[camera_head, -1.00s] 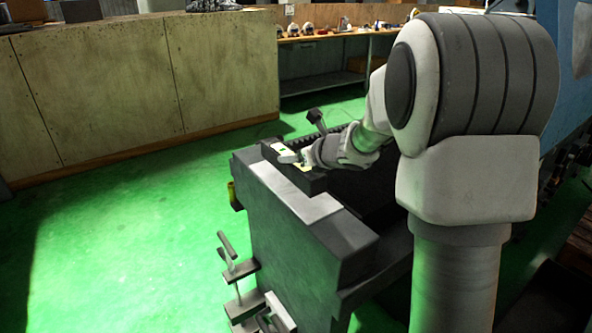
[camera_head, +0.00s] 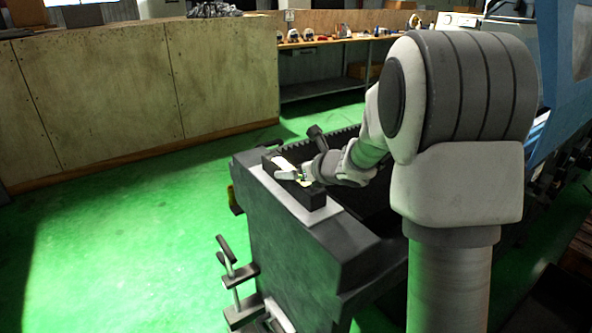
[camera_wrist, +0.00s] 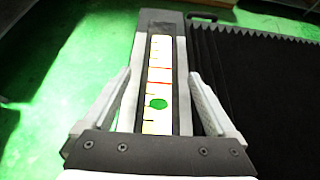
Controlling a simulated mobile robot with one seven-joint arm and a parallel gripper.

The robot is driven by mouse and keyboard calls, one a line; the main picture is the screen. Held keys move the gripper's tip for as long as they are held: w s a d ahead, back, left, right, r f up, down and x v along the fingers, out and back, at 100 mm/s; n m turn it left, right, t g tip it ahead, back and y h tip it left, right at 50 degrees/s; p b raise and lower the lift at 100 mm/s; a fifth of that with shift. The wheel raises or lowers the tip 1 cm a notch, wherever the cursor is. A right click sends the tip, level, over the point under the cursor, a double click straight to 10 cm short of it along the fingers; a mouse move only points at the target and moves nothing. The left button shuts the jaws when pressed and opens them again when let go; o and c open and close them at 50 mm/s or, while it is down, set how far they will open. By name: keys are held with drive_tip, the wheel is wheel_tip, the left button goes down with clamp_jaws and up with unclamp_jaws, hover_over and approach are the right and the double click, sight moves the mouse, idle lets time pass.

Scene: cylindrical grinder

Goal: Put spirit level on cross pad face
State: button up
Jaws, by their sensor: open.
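The spirit level (camera_head: 312,198) is a dark bar with a white scale face, red lines and a green bubble, seen close up in the wrist view (camera_wrist: 159,60). It appears to lie flat and lengthwise on the pale cross pad face (camera_head: 325,214), whose light strips show along both long sides in the wrist view (camera_wrist: 130,100). My gripper (camera_wrist: 160,76) is open, with one finger on each side of the level and a visible gap to each. In the head view my gripper (camera_head: 298,178) covers part of the level. The underside of the level is hidden.
A dark ribbed bellows (camera_wrist: 260,75) lies right of the pad. A dark knobbed lever (camera_head: 317,135) rises just behind the level. Clamps (camera_head: 236,280) stick out from the machine's near left side. Open green floor (camera_head: 130,250) is on the left, with a wooden-panelled counter (camera_head: 130,90) beyond.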

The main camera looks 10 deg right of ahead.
drive_tip(key=s+d+r+m+h+p, duration=0.1)
drive_tip(key=s+d+r+m+h, duration=0.3)
drive_tip(key=s+r+m, duration=0.5)
drive_tip(key=s+d+r+m+h+p, duration=0.1)
drive_tip(key=s+d+r+m+h, duration=0.35)
drive_tip(key=s+m, duration=0.75)
drive_tip(key=s+a+f+m+g+y, duration=0.2)
drive_tip(key=s+a+m+g, duration=0.1)
drive_tip(key=s+m, duration=0.5)
drive_tip(key=s+a+f+m+g+y, duration=0.2)
drive_tip(key=s+a+m, duration=0.3)
drive_tip(key=s+m, duration=0.3)
drive_tip(key=f+m, duration=0.1)
drive_tip(key=m, duration=0.2)
drive_tip(key=shift+s+a+f+g, duration=0.2)
drive_tip(key=shift+a+f+g, duration=0.05)
drive_tip(key=shift+f+g, duration=0.15)
drive_tip(key=shift+r, duration=0.2)
